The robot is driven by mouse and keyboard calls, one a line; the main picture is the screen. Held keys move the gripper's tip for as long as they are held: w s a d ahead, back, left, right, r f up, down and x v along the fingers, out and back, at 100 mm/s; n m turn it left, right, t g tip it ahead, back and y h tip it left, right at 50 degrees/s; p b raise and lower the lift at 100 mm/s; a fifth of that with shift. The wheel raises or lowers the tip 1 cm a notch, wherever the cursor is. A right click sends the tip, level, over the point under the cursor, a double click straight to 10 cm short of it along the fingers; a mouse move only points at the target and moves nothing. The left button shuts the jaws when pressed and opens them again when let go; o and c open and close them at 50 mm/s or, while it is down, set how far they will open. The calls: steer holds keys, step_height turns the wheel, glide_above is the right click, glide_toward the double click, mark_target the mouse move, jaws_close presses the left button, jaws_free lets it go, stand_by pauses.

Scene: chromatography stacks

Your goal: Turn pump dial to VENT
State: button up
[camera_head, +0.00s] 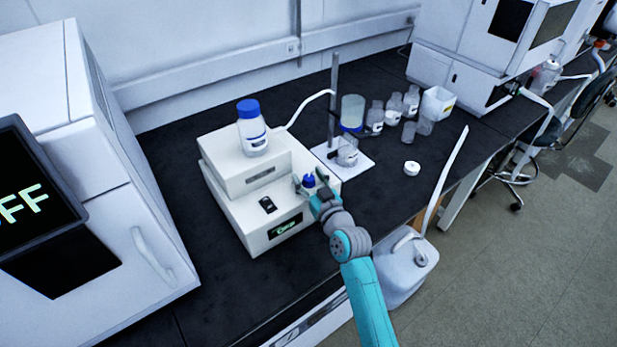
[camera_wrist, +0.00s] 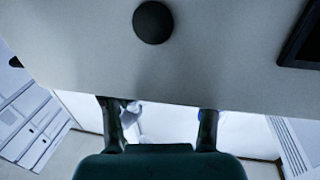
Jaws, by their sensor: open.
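The pump (camera_head: 230,222) is a white stepped box on the dark bench, with a small lit display (camera_head: 284,225) low on its front and a black switch on top. A blue dial (camera_head: 308,181) shows at its right end, between or just behind the fingers of my gripper (camera_head: 311,184); contact cannot be told. In the wrist view my gripper (camera_wrist: 158,108) has its two dark fingers wide apart with nothing held between them. A round black knob (camera_wrist: 153,22) stands on a pale face beyond them. The dial's setting and any VENT mark are not readable.
A blue-capped bottle (camera_head: 252,128) stands on the pump's upper step. A stand with a beaker (camera_head: 347,151) is close behind my gripper, with several bottles beyond. A white jug (camera_head: 405,262) is below the bench edge. Bare bench lies left of the pump.

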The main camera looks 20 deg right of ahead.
steer(key=shift+w, duration=0.1)
steer(key=shift+c, duration=0.3)
jaws_close()
steer(key=shift+d+n+y, duration=0.1)
steer(key=shift+n+y, duration=0.8)
steer(key=shift+y, duration=0.5)
steer(key=shift+n+g+y, duration=0.7)
steer(key=shift+n+y, duration=0.2)
steer(key=shift+y, duration=0.4)
steer(key=shift+n+g+y, duration=0.8)
steer(key=shift+n+y, duration=0.2)
steer(key=shift+y, duration=0.4)
